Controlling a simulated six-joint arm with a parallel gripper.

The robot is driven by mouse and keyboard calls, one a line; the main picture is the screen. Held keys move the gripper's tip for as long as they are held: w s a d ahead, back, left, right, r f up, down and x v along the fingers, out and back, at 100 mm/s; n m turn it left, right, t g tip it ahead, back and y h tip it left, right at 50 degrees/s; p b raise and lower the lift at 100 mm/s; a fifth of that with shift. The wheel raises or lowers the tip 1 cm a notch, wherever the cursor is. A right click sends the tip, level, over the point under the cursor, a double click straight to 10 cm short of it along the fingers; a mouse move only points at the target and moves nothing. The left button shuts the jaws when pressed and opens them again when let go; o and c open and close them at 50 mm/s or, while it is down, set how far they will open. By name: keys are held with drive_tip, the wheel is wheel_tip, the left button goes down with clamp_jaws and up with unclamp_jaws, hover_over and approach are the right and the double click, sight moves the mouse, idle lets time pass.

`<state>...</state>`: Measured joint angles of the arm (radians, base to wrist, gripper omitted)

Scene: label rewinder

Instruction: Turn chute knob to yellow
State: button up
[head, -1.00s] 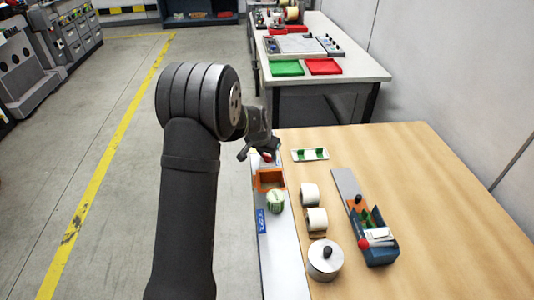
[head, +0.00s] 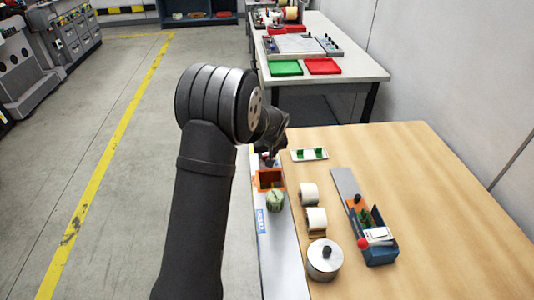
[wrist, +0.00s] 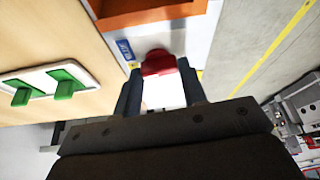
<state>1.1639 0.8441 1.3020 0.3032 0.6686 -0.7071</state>
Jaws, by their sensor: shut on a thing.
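The red chute knob (wrist: 158,62) with a white part below it sits between my fingers in the wrist view. My gripper (wrist: 160,72) is shut on it, one finger on each side. In the head view my gripper (head: 269,158) is at the far end of the long grey rail, just beyond the orange chute box (head: 270,179), and mostly covers the knob. The orange box also shows above the knob in the wrist view (wrist: 150,14). A blue label (wrist: 124,49) lies left of the knob and a small yellow mark (wrist: 200,74) right of it. The knob's pointing direction is unclear.
A white plate with two green switches (head: 309,154) lies right of my gripper. A striped green roll (head: 275,201), white rolls (head: 316,219), a metal pot (head: 324,260) and a blue device (head: 381,251) stand nearer. The table's right side is clear.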

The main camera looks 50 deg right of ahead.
drive_tip(key=n+y, duration=0.1)
drive_tip(key=n, duration=0.1)
drive_tip(key=n+t+y, duration=0.1)
drive_tip(key=n, duration=0.2)
drive_tip(key=shift+s+d, duration=0.1)
drive_tip(key=shift+o, duration=0.2)
drive_tip(key=shift+n, duration=0.4)
drive_tip(key=o, duration=1)
drive_tip(key=shift+c, duration=0.2)
drive_tip(key=v, duration=1.7)
drive_tip(key=shift+r, duration=0.25)
drive_tip(key=shift+d, duration=0.1)
